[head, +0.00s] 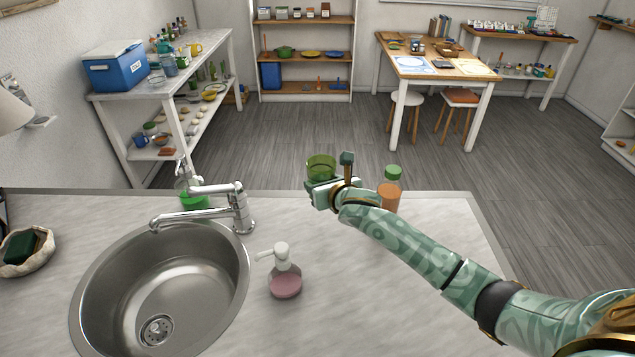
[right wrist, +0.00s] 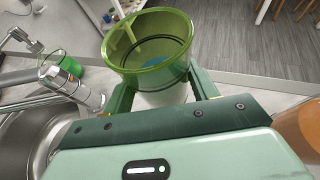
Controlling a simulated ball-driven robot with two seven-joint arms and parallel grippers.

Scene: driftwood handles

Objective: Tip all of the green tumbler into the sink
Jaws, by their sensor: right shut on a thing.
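The green tumbler (head: 321,166) is see-through and stands upright in my right gripper (head: 330,188), above the back edge of the counter. In the right wrist view the tumbler (right wrist: 148,48) sits between the two fingers (right wrist: 165,95), its open rim facing up, with something bluish inside near the bottom. The round steel sink (head: 160,285) is set in the counter at the left, well to the left of the tumbler. Part of the sink also shows in the right wrist view (right wrist: 45,120). My left gripper is not in view.
A chrome faucet (head: 235,205) stands at the sink's back right edge. A pink soap dispenser (head: 285,280) is between the sink and my right arm. An orange bottle with a green cap (head: 390,190) is just right of my gripper. Something green (head: 194,201) stands behind the sink.

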